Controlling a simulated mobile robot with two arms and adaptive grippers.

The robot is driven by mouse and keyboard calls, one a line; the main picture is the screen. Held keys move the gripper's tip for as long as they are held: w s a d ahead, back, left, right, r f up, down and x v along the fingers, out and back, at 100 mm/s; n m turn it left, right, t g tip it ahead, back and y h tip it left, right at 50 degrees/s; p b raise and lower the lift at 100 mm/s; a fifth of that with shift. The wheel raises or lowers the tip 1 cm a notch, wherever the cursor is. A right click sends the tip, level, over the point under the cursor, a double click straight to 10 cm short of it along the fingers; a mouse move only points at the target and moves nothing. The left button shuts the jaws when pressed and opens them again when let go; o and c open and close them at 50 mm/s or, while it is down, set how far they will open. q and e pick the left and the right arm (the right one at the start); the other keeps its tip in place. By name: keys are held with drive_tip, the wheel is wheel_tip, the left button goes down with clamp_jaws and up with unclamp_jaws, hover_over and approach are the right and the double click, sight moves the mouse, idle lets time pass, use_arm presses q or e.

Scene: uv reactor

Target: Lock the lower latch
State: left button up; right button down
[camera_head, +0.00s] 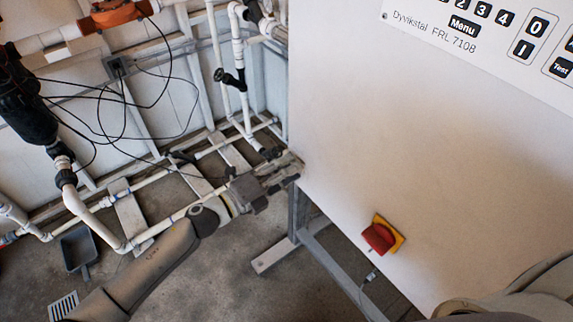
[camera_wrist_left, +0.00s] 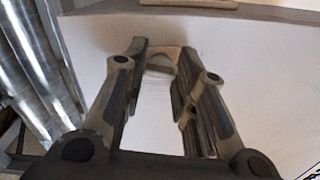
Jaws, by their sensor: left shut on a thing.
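My left gripper (camera_head: 290,172) is at the lower left edge of the white cabinet, its arm reaching in from the lower left. In the left wrist view its two fingers (camera_wrist_left: 161,58) stand on either side of a small grey, rounded piece on the white cabinet face, which looks like the lower latch (camera_wrist_left: 161,64). The fingers are shut on it, and it is partly hidden between them. In the head view the gripper hides the latch. Whether the latch is locked cannot be told. My right gripper is out of view.
The white cabinet (camera_head: 400,150) has a red and yellow rotary switch (camera_head: 380,236) low on its front and a button panel (camera_head: 480,35) above. White pipes (camera_head: 170,220) and black cables run at the left. A grey dustpan (camera_head: 79,250) lies on the floor.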

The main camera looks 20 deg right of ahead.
use_arm(q)
drive_tip(key=shift+n+p, duration=0.4)
drive_tip(key=shift+n, duration=0.7)
drive_tip(key=o, duration=1)
drive_tip(key=shift+v, duration=6)
